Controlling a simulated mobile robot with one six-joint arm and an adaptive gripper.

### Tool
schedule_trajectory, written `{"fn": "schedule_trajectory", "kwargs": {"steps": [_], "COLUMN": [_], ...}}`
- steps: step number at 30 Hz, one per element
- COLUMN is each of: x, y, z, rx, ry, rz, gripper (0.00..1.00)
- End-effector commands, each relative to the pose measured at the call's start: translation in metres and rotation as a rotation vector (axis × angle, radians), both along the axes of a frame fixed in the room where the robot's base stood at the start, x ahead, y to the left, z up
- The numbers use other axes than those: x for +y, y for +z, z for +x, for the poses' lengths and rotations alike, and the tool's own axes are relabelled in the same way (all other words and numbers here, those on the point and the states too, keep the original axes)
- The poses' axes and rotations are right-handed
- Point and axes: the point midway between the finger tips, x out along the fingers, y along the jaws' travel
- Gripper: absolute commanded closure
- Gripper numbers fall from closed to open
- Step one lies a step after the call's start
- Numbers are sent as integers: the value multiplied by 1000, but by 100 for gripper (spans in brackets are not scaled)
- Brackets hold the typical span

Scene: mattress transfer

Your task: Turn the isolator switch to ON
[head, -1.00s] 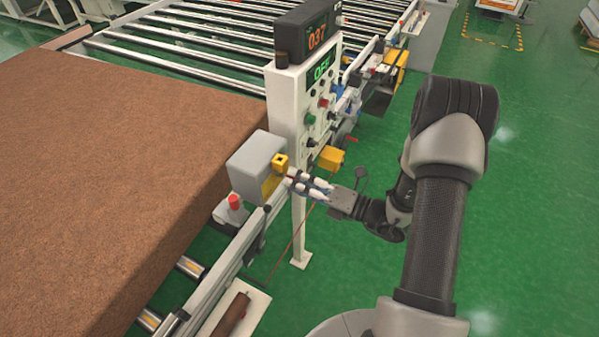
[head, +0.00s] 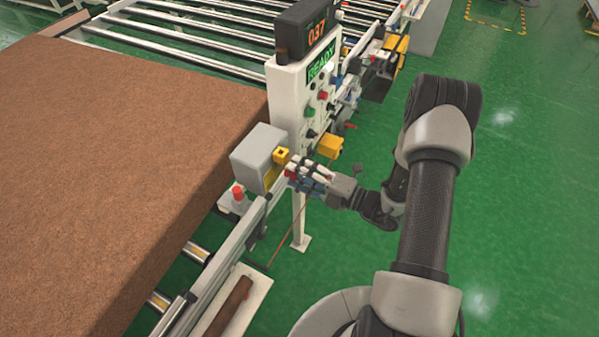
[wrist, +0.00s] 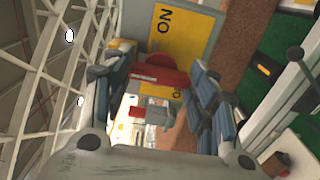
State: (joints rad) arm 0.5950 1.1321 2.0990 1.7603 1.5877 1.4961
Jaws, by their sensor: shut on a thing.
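The isolator switch is a grey box (head: 258,157) with a yellow front, at the side of the conveyor in the head view. In the wrist view its yellow plate (wrist: 183,42) carries the word ON, which reads sideways. A red handle (wrist: 160,72) stands out from the plate. My gripper (head: 291,170) is at the box's front. In the wrist view my gripper (wrist: 158,78) has its blue-grey fingers on both sides of the red handle, shut on it. The handle's exact angle is hard to tell. The control panel's display (head: 320,63) reads READY in green.
The white control post (head: 299,95) with several buttons stands just behind the box. A red button (head: 237,191) is at the box's near left. A big brown mattress block (head: 110,150) fills the left. Green floor (head: 530,200) is clear to the right.

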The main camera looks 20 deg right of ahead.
Motion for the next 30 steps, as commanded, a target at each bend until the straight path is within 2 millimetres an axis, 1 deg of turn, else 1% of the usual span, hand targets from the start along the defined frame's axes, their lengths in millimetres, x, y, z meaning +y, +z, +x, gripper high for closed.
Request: {"fn": "schedule_trajectory", "kwargs": {"steps": [9,10,18,27,30], "x": [0,0,0,0,-3], "y": [0,0,0,0,0], "z": [0,0,0,0,-2], "rx": [4,4,2,1,1], "ry": [0,0,0,0,-2], "rz": [4,4,2,1,1], "gripper": [71,46,28,27,27]}}
